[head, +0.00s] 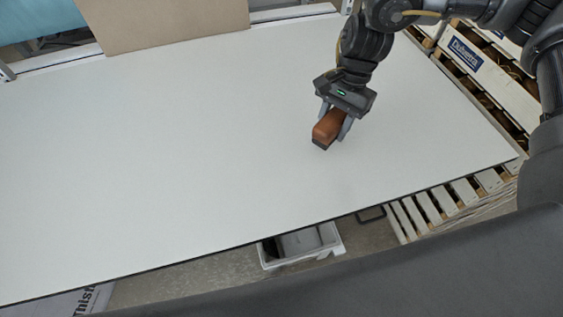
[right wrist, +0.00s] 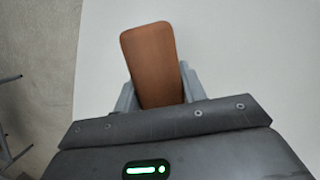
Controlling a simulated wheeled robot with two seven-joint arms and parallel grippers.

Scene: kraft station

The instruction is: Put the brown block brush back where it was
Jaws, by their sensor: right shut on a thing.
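The brown block brush (head: 328,125) is at the right part of the white table (head: 180,150), in the head view. It has a brown top and a dark underside. My right gripper (head: 334,119) is shut on it from above, one finger on each side. In the right wrist view the brush (right wrist: 152,62) sticks out beyond the fingers of the gripper (right wrist: 158,92), over the white table top. I cannot tell whether the brush touches the table or hangs just above it. My left gripper is not in view.
The table top is otherwise bare and clear. A brown board (head: 165,22) stands at the back edge. Wooden crates (head: 490,75) and a pallet (head: 440,208) lie beyond the right edge. A white bin (head: 302,246) stands on the floor by the front edge.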

